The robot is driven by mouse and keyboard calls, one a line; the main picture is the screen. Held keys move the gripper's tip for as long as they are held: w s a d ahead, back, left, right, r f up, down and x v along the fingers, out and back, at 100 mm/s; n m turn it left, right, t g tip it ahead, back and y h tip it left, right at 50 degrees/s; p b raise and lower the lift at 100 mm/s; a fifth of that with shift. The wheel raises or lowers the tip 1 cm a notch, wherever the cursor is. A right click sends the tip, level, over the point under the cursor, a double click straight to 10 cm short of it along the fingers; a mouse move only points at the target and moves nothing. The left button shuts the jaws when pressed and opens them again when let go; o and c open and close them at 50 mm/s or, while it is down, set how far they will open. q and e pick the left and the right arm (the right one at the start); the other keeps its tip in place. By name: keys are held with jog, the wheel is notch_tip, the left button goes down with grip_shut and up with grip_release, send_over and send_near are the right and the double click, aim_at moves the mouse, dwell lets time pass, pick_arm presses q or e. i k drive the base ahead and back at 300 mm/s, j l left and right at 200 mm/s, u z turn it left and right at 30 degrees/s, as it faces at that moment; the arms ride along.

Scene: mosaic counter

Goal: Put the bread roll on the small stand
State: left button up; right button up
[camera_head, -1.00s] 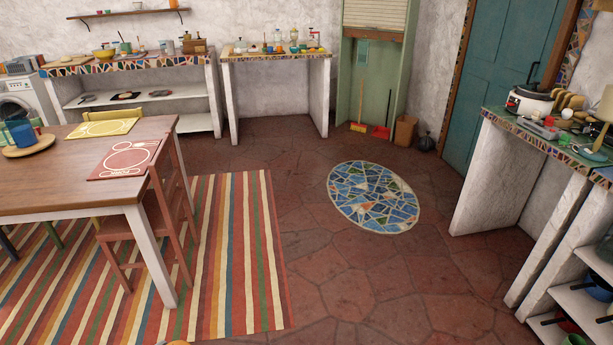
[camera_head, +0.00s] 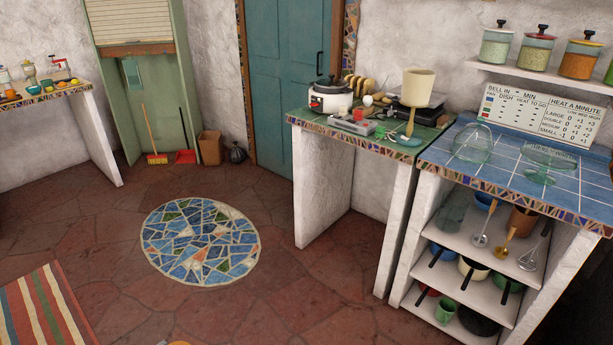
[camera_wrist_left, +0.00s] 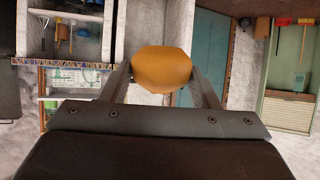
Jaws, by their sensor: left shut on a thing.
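The bread roll (camera_wrist_left: 162,69), round and golden brown, is between the two fingers of my left gripper (camera_wrist_left: 162,76) in the left wrist view. The gripper is shut on it, and it is held off any surface. A sliver of orange-brown (camera_head: 178,343) at the bottom edge of the head view may be the same roll. A clear glass piece with a wide top and a foot (camera_head: 540,177) is on the blue tiled counter at right; it may be the small stand, but I cannot tell surely. My right gripper is not in view.
The blue tiled counter (camera_head: 500,178) also carries a glass dome (camera_head: 472,143). The green counter (camera_head: 352,131) beside it holds a white cooker (camera_head: 330,98), a beige cup-topped lamp-like thing (camera_head: 417,88) and clutter. Open floor with an oval mosaic (camera_head: 200,241) lies in front.

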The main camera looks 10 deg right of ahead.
aim_at(549, 156)
jog(key=i+l+z, duration=0.15)
jog(key=i+z, duration=0.25)
jog(key=i+l+z, duration=0.1)
jog(key=z, duration=0.3)
jog(key=i+z, duration=0.4)
jog(key=i+j+z, duration=0.2)
jog(key=z, duration=0.15)
jog(key=i, duration=0.1)
